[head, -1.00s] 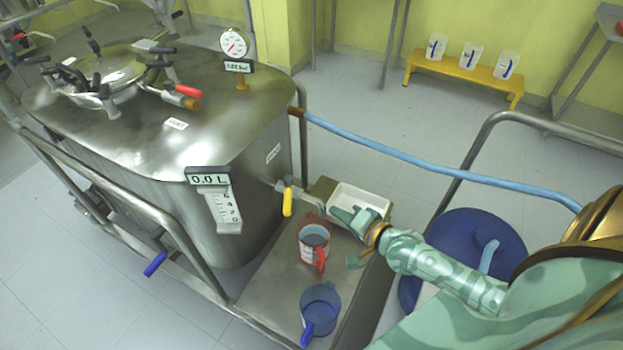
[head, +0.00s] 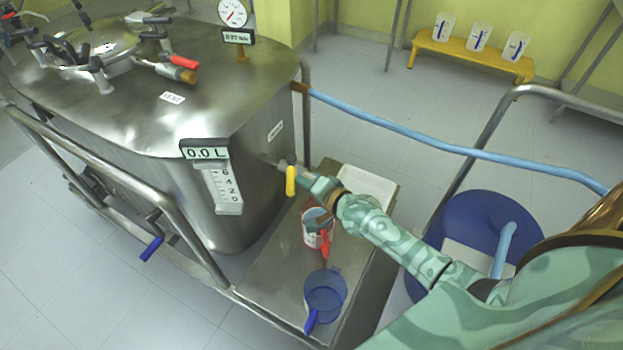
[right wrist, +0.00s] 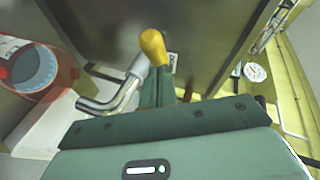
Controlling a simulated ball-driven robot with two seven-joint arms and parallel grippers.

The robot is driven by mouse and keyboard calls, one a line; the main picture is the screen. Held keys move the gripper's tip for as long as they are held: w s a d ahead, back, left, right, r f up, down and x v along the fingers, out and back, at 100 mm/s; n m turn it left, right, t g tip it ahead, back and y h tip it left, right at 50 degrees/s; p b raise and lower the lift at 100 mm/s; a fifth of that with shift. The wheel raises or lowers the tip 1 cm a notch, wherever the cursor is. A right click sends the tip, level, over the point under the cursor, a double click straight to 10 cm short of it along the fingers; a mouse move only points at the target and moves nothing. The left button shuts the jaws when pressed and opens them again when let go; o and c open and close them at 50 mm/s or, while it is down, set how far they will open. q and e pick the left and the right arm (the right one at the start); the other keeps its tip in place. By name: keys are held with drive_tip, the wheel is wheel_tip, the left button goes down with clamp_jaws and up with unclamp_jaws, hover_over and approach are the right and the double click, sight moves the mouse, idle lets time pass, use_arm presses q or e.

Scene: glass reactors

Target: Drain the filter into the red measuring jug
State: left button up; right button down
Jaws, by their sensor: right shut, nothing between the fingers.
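The steel filter vessel (head: 235,110) stands at the left with a display reading 0.0 L (head: 205,153). Its drain valve has a yellow handle (head: 291,181) that hangs down; the handle also shows in the right wrist view (right wrist: 152,45), beside the bent steel spout (right wrist: 115,97). The red measuring jug (head: 316,232) stands on the steel shelf under the spout area; in the right wrist view it (right wrist: 62,75) is at the left. My right gripper (head: 306,179) is shut and empty, close beside the yellow handle; I cannot tell whether they touch. My left gripper is not in view.
A blue jug (head: 326,295) stands on the shelf nearer the front. A white tray (head: 378,187) lies behind my right wrist.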

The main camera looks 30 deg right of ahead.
sight(292, 188)
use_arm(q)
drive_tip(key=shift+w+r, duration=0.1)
use_arm(e)
drive_tip(key=shift+r, duration=0.1)
drive_tip(key=shift+a+p, duration=0.1)
drive_tip(key=shift+p, duration=0.25)
drive_tip(key=a+m+h+p, duration=0.1)
drive_tip(key=h+p, duration=0.1)
drive_tip(key=w+a+m+h+p, duration=0.1)
drive_tip(key=a+m+p, duration=0.1)
drive_tip(key=shift+r+h, duration=0.15)
drive_tip(key=shift+h, duration=0.25)
use_arm(q)
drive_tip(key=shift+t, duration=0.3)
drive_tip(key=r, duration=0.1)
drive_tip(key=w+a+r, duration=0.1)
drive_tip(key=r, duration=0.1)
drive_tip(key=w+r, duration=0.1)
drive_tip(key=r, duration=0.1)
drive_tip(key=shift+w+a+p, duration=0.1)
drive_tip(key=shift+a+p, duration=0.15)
drive_tip(key=shift+p, duration=0.15)
use_arm(e)
drive_tip(key=shift+w+a+f, duration=0.2)
drive_tip(key=shift+w+a, duration=0.45)
drive_tip(key=shift+a, duration=0.3)
drive_tip(key=shift+r, duration=0.2)
